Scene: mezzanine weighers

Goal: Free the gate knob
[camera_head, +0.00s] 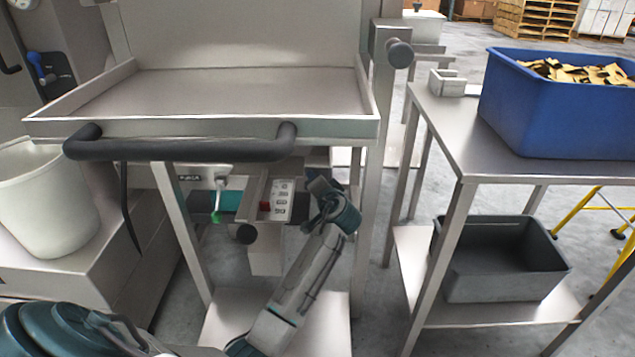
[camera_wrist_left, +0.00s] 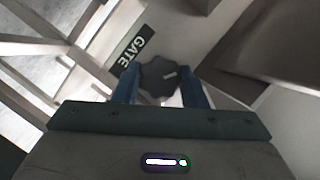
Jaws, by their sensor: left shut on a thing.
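The gate knob (camera_wrist_left: 157,78) is a dark, lobed knob with a light pointer mark, in the middle of the left wrist view. A dark GATE label (camera_wrist_left: 131,50) lies beside it on a pale metal face. My left gripper (camera_wrist_left: 160,88) has its two blue fingers on either side of the knob and is shut on it. In the head view my left gripper (camera_head: 322,186) is under the right side of the steel tray, and the knob cannot be made out there. My right gripper is in neither view.
The steel tray (camera_head: 340,128) with a black handle (camera_head: 180,150) overhangs the work area. A button panel (camera_head: 283,201) and a green-tipped lever (camera_head: 219,198) are left of the gripper. A steel table (camera_head: 450,140) with a blue bin (camera_head: 550,115) stands right.

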